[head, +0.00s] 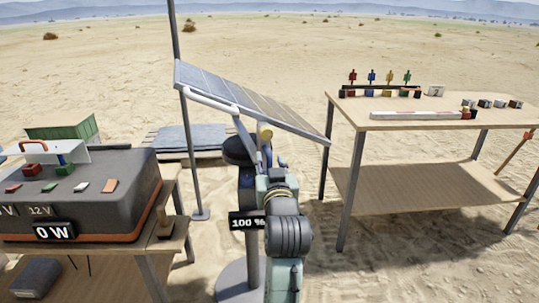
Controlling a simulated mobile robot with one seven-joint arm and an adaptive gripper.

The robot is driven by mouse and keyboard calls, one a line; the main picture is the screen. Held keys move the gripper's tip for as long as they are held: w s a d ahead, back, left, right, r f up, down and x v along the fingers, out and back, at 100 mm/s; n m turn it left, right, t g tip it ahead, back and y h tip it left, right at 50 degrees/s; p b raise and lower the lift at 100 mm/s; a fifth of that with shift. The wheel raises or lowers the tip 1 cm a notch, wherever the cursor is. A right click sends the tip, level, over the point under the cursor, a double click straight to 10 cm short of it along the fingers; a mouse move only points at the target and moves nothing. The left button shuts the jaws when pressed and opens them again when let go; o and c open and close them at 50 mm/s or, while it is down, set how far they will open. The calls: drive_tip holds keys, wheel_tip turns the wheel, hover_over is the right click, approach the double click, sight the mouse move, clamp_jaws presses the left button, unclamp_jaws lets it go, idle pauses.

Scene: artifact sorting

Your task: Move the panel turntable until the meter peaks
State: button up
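The solar panel (250,97) is tilted, its left end higher than its right, with a white tubular rail (212,102) along its near edge. Below it a dark round head (238,150) sits on a grey post with a round foot (232,283); this looks like the turntable. The meter (54,232) on the front of the dark box at left reads 0 W. My arm reaches up in front of the post. My gripper (264,160) is at its far end, close under the panel; its fingers are too small and covered to tell their opening or any contact.
A black label (247,222) reading 100 % shows beside my arm. The dark box (100,190) stands on a wooden table at left. A two-level table (440,118) at right holds coloured pieces and small blocks. A thin pole (186,130) rises behind the panel. Open sand lies beyond.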

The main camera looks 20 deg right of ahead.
drive_tip(key=shift+x, duration=1.25)
drive_tip(key=shift+c, duration=0.4)
clamp_jaws()
